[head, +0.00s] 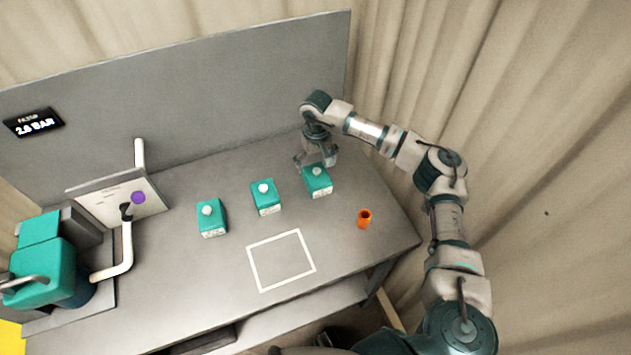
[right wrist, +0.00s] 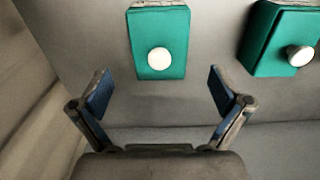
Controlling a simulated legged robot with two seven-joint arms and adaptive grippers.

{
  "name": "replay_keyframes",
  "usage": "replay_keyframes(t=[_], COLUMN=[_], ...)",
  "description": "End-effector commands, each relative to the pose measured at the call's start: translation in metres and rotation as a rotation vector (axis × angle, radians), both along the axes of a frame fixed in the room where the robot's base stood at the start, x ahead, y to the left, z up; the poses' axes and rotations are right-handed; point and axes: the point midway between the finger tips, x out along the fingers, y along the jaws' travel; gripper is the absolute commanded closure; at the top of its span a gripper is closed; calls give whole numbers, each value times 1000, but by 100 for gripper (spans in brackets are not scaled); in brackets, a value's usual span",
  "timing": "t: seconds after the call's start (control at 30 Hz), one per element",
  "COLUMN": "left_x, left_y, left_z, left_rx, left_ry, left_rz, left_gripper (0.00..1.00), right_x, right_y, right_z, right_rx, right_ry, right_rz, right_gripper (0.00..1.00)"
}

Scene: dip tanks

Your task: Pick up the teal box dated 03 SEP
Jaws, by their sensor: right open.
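Three teal boxes with white round knobs on top stand in a row on the grey table: a left one (head: 211,220), a middle one (head: 265,199) and a right one (head: 317,184). Their front labels are too small to read a date. My right gripper (head: 316,163) is open and empty, just behind the right box. In the right wrist view that box (right wrist: 159,55) lies ahead of and between the open fingers (right wrist: 160,92), apart from them. Another teal box (right wrist: 280,42) shows at the right there. My left gripper is not in view.
A white square outline (head: 281,261) is marked on the table in front of the boxes. An orange cup (head: 364,218) stands right of it. A teal machine with white pipes (head: 45,262) fills the left end. A grey back panel (head: 200,95) rises behind.

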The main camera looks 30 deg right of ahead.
Motion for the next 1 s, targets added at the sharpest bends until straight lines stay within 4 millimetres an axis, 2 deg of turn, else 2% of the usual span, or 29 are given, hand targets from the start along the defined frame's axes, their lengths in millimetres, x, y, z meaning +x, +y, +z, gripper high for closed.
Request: replay_keyframes(t=[0.3, 0.4, 0.5, 0.8, 1.0], left_x=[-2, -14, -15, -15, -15], left_y=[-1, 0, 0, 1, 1], left_z=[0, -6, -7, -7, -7], left_rx=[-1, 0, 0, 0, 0], left_ry=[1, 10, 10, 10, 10], left_rz=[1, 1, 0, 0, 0], left_gripper=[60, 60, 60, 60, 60], right_x=[-2, -2, -2, -2, -2], right_y=[0, 2, 2, 3, 2], right_z=[-32, -49, -61, -66, -67], right_rx=[1, 1, 2, 1, 3], right_ry=[3, 3, 1, -1, 0], right_rz=[-2, -2, -3, -2, -3], right_gripper=[0, 0, 0, 0, 50])
